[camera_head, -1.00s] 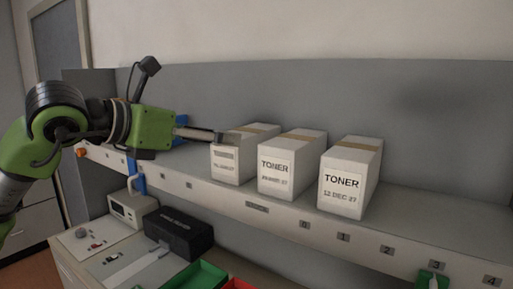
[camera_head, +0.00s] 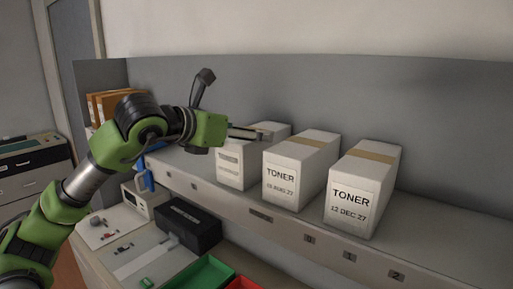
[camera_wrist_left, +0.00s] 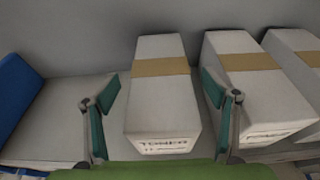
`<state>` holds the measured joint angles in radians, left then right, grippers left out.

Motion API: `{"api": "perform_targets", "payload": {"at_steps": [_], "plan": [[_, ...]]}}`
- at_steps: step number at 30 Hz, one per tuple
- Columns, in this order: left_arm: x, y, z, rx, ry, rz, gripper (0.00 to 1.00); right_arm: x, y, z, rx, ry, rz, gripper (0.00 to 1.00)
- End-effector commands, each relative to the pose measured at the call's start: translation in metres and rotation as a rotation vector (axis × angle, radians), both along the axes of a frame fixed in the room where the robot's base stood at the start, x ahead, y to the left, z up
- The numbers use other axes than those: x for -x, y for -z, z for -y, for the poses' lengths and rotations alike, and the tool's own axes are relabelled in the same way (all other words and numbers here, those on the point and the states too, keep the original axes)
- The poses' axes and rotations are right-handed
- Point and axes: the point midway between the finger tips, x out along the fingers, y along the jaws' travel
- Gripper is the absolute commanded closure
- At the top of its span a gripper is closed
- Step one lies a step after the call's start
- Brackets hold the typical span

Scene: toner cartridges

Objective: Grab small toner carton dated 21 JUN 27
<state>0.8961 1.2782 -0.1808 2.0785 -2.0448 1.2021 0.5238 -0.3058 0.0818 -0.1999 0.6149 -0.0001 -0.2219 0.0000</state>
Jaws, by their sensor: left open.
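Three white toner cartons with tan tape stand on the shelf. The left carton (camera_head: 234,176) has a front label whose date I cannot read; it also shows in the left wrist view (camera_wrist_left: 160,110), where the word TONER is visible. The middle carton (camera_head: 290,183) has a blurred date ending in 27. The right carton (camera_head: 352,201) reads 12 DEC 27. My left gripper (camera_head: 262,134) is over the left carton; in the left wrist view its open fingers (camera_wrist_left: 160,95) lie on either side of that carton. I cannot tell whether they touch it. My right gripper is not in view.
The shelf (camera_head: 420,225) has free room right of the cartons, and a grey back panel (camera_head: 450,130) stands behind. The middle carton stands close to my right-hand finger. A blue object (camera_wrist_left: 18,95) is at the left. A black box (camera_head: 190,231) and green bin (camera_head: 205,274) sit below.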

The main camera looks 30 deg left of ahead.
Motion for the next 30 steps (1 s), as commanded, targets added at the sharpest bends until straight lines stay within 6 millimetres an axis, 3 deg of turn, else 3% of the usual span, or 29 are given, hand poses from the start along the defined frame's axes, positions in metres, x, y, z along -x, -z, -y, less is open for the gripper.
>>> {"api": "perform_targets", "payload": {"at_steps": [4, 9, 20, 23, 29, 30], "plan": [[-0.016, 0.0, 0.002, 0.002, 0.003, -0.004, 0.22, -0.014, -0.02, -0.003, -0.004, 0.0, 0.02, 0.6], [-0.037, 0.007, 0.004, 0.004, 0.002, -0.003, 0.22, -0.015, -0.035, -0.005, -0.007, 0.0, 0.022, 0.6], [-0.046, 0.014, 0.004, 0.0, 0.0, 0.0, 0.22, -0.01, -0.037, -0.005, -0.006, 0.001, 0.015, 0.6], [-0.046, 0.014, 0.004, 0.0, 0.0, 0.0, 0.42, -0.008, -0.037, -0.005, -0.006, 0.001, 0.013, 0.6], [-0.046, 0.014, 0.004, 0.0, 0.0, 0.0, 0.94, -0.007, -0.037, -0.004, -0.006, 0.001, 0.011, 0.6], [-0.046, 0.01, 0.003, 0.0, 0.0, 0.009, 0.97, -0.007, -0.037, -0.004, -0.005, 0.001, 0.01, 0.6]]}}
